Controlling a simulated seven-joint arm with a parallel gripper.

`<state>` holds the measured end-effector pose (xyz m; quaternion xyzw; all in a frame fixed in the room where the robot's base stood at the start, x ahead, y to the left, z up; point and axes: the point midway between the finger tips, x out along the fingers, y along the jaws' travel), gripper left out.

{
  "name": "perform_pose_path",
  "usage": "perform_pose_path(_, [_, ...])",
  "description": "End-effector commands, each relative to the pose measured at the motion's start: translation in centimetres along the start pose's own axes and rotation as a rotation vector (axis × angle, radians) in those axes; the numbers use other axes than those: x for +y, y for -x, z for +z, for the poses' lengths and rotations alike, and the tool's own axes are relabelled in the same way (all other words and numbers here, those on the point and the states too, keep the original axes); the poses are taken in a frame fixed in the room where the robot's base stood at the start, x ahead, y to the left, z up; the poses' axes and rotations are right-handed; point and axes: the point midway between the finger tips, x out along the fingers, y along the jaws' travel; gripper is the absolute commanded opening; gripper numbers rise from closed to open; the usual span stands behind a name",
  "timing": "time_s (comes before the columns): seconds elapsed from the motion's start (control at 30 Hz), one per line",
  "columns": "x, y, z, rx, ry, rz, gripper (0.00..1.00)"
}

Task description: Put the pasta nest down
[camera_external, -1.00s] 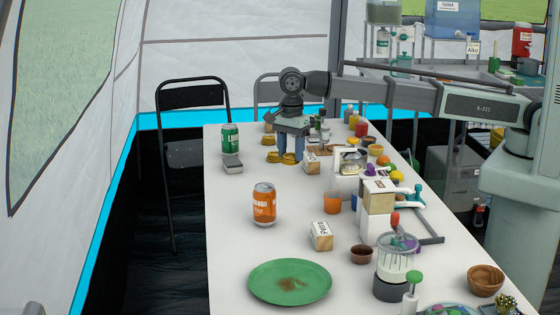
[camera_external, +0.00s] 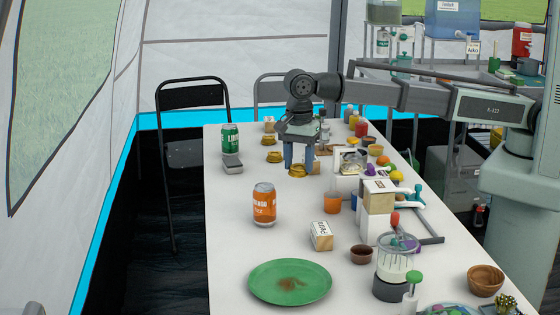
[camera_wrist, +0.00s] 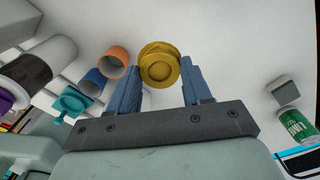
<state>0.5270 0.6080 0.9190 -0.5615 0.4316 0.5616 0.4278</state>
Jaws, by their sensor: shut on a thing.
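My gripper (camera_external: 299,163) points down over the middle of the white table. Its two blue fingers are shut on a yellow pasta nest (camera_external: 298,171), whose lower part shows just below the fingertips. In the wrist view the round golden nest (camera_wrist: 159,66) sits between the fingertips. I cannot tell whether it touches the table. Two other yellow pasta nests lie to the left and farther back, a nearer one (camera_external: 274,157) and a farther one (camera_external: 268,142).
An orange can (camera_external: 264,205) and a pasta box (camera_external: 321,236) stand nearer the camera. A green can (camera_external: 230,138) is at the left edge. An orange cup (camera_external: 333,204) stands right of my gripper, and a green plate (camera_external: 290,282) lies in front.

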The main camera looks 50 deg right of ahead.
Motion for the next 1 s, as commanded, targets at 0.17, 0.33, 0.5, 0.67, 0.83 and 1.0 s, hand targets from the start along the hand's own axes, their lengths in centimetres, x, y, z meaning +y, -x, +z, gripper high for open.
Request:
perform_pose_path(0.17, [2.8, 0.0, 6.7, 0.003, 0.089, 0.003, 0.19])
perform_pose_path(0.33, [5.4, 0.1, 13.2, 0.006, 0.169, 0.006, 0.19])
perform_pose_path(0.5, [8.2, 0.2, 20.2, 0.009, 0.249, 0.007, 0.19])
perform_pose_path(0.67, [10.2, 0.4, 26.5, 0.01, 0.314, 0.007, 0.19])
perform_pose_path(0.83, [10.2, 0.7, 32.1, 0.009, 0.358, 0.006, 0.19])
perform_pose_path(1.0, [8.3, 1.0, 34.8, 0.006, 0.371, 0.002, 0.19])
